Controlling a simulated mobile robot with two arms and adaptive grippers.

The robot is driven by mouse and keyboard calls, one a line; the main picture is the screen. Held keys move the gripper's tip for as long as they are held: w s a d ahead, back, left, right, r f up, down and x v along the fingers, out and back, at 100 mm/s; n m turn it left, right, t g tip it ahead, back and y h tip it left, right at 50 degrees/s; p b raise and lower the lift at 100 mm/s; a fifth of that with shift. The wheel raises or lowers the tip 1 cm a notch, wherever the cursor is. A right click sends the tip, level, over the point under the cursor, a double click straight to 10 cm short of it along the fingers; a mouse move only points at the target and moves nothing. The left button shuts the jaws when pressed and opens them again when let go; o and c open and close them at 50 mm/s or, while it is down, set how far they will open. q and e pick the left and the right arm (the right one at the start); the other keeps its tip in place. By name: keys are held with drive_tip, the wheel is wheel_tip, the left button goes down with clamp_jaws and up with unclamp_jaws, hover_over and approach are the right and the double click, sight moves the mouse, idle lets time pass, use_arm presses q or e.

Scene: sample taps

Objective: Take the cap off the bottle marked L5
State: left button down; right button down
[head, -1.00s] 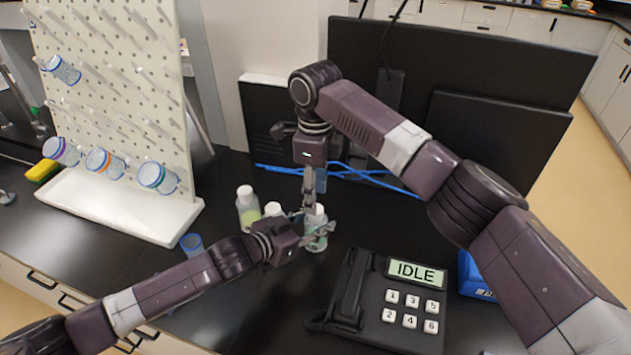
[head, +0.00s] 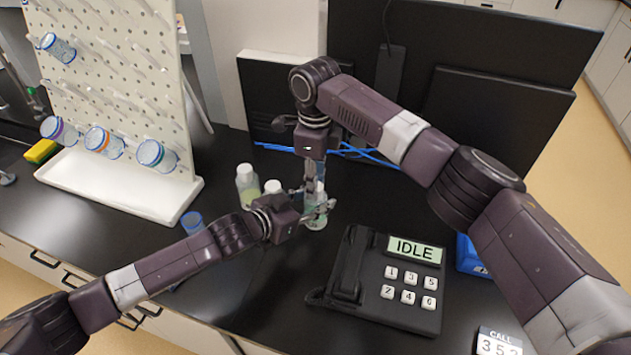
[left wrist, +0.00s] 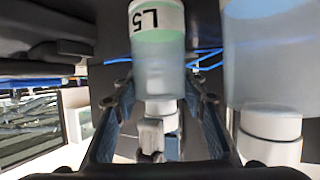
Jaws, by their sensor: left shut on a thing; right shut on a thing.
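The bottle marked L5 (head: 317,221) stands upright on the black bench, with pale green liquid. In the left wrist view it appears upside down, its L5 label (left wrist: 154,18) at the top. My left gripper (head: 319,209) is shut around the bottle's body, with a finger on each side in the left wrist view (left wrist: 160,100). The white cap (left wrist: 161,109) is at the bottle's mouth. My right gripper (head: 314,188) points down from above and is shut on the cap; its fingertips hide much of the cap in the head view.
Another white-capped bottle (head: 247,186) and a partly hidden one (head: 273,187) stand just left. A telephone (head: 385,280) reading IDLE is at front right. A pegboard rack (head: 110,90) with beakers stands at left. A blue cup (head: 192,222) is near my left forearm.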

drive_tip(key=n, duration=0.6)
drive_tip(key=shift+n, duration=0.3)
drive_tip(key=n, duration=2.1)
drive_tip(key=shift+w+r+n, duration=0.1)
drive_tip(key=shift+n, duration=0.2)
drive_tip(key=n, duration=0.3)
drive_tip(key=shift+n, duration=0.3)
drive_tip(key=n, duration=0.3)
drive_tip(key=shift+n, duration=0.4)
drive_tip(key=n, duration=1.2)
drive_tip(key=shift+n, duration=0.4)
drive_tip(key=n, duration=0.5)
drive_tip(key=shift+r+n, duration=0.1)
drive_tip(key=shift+n, duration=0.2)
drive_tip(key=shift+r, duration=0.25)
